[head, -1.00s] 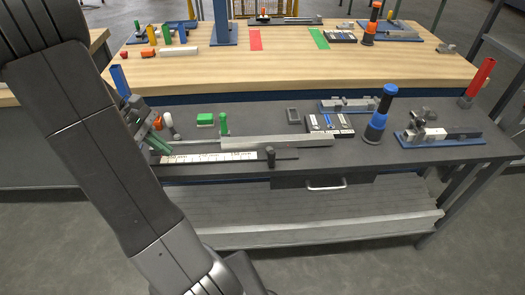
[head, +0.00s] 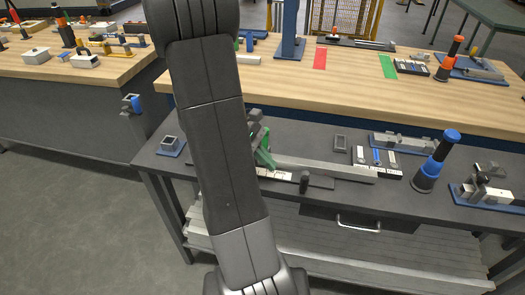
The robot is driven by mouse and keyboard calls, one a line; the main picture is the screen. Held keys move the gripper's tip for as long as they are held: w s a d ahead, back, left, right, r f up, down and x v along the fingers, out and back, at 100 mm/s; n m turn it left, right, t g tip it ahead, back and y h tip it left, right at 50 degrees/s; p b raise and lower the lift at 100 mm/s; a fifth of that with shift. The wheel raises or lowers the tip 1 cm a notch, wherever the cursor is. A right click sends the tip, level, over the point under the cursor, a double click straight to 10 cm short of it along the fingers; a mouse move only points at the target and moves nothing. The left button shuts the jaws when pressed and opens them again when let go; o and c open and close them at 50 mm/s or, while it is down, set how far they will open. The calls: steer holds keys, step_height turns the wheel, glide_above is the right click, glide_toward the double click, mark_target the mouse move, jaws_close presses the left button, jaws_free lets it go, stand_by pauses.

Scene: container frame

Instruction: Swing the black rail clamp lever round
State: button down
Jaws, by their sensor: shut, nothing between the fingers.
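A black upright knob or lever (head: 304,182) stands on a dark flat strip at the front of the grey bench, by the right end of a white scale (head: 275,174). I take it for the rail clamp lever. A long light metal rail (head: 335,171) lies just behind it. My gripper (head: 267,160) is at the left end of the rail, to the left of the lever and apart from it in the picture. Its green fingers are shut and empty. My arm hides the scale's left part and the bench left of it.
A blue-and-black cylinder (head: 432,162) and a metal clamp on a blue plate (head: 488,190) stand to the right. A black tray with small parts (head: 376,160) lies behind the rail. A drawer handle (head: 358,224) sits below the bench edge.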

mark_target(305, 177)
steer(key=x, duration=0.4)
steer(key=shift+s+d+r, duration=0.1)
steer(key=shift+s+d, duration=0.2)
steer(key=shift+d, duration=0.25)
steer(key=shift+s+d+r, duration=0.1)
steer(key=shift+s+d, duration=0.15)
steer(key=shift+d, duration=0.3)
steer(key=shift+s+d+f, duration=0.1)
steer(key=shift+s+d, duration=0.15)
steer(key=shift+d, duration=0.35)
